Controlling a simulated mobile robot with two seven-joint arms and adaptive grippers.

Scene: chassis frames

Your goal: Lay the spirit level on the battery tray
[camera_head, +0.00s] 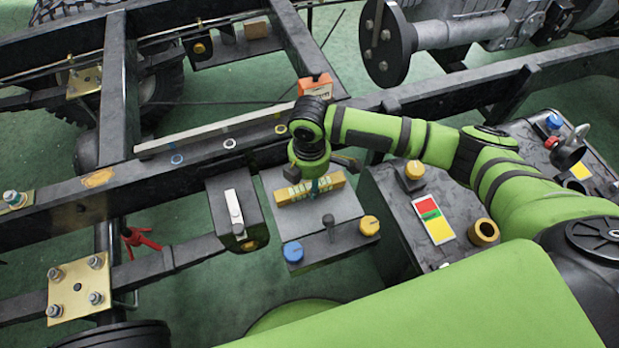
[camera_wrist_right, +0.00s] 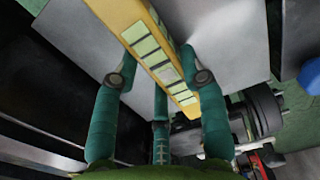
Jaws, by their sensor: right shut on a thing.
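The spirit level (camera_head: 296,193) is a yellow bar with pale green windows. It also shows in the right wrist view (camera_wrist_right: 153,48), running between my fingers. My right gripper (camera_head: 319,184) points down and is shut on the level near its middle; its teal fingers also show in the right wrist view (camera_wrist_right: 158,66). The level is over a light grey plate, which I take as the battery tray (camera_head: 338,212). I cannot tell whether the level touches the plate. My left gripper is not in view.
A blue cap (camera_head: 293,251), a yellow cap (camera_head: 369,225) and a dark knob (camera_head: 328,220) stand along the tray's near side. A black chassis rail (camera_head: 180,176) runs behind it. A dark box with a white strip (camera_head: 234,206) is at left, and a cart top (camera_head: 400,205) at right.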

